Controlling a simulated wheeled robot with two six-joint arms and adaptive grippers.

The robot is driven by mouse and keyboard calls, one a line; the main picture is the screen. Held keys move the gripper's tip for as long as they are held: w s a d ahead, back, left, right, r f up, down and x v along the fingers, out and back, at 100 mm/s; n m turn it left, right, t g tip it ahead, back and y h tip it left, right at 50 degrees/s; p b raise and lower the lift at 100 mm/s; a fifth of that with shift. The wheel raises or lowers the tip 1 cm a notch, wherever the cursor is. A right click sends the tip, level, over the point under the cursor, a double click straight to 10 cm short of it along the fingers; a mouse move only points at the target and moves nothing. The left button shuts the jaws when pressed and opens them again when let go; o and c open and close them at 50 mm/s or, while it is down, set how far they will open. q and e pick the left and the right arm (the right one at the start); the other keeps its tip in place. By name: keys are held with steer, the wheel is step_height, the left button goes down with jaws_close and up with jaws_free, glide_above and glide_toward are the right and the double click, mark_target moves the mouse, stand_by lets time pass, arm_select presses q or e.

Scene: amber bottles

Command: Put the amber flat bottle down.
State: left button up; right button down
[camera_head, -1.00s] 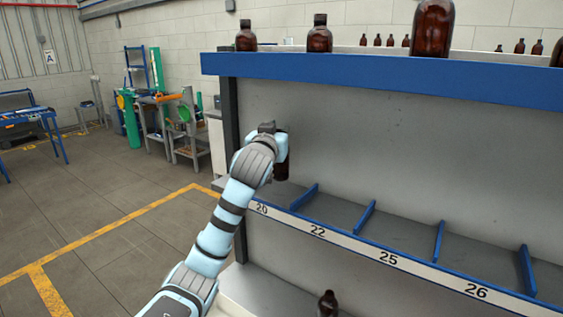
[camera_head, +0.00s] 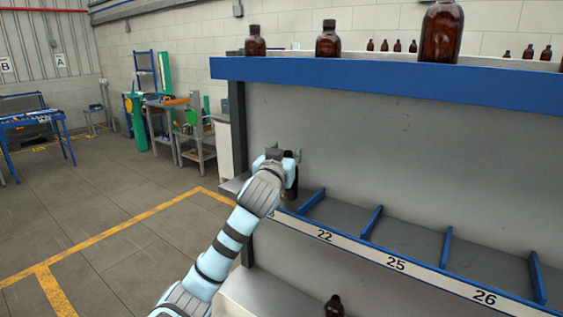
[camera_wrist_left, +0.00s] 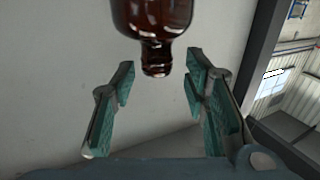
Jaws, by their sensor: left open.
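The amber flat bottle (camera_wrist_left: 155,18) shows at the top of the left wrist view, neck pointing down in the picture. Its base is outside that view. In the head view the bottle (camera_head: 292,182) is a dark shape mostly hidden behind my left gripper (camera_head: 284,156), at the left end of the shelf. My left gripper (camera_wrist_left: 160,78) is open in the wrist view. Its two green-padded fingers stand apart on either side of the bottle neck, with gaps on both sides. My right gripper is in no view.
The shelf has blue dividers (camera_head: 372,222) and a label strip (camera_head: 396,264) numbered 22, 25 and 26; those slots look empty. More amber bottles (camera_head: 328,42) stand on the upper blue-edged shelf (camera_head: 400,85). One bottle (camera_head: 334,306) stands below. Open floor lies left.

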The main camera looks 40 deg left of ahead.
arm_select(q)
steer(key=b+v, duration=0.2)
steer(key=v, duration=0.9)
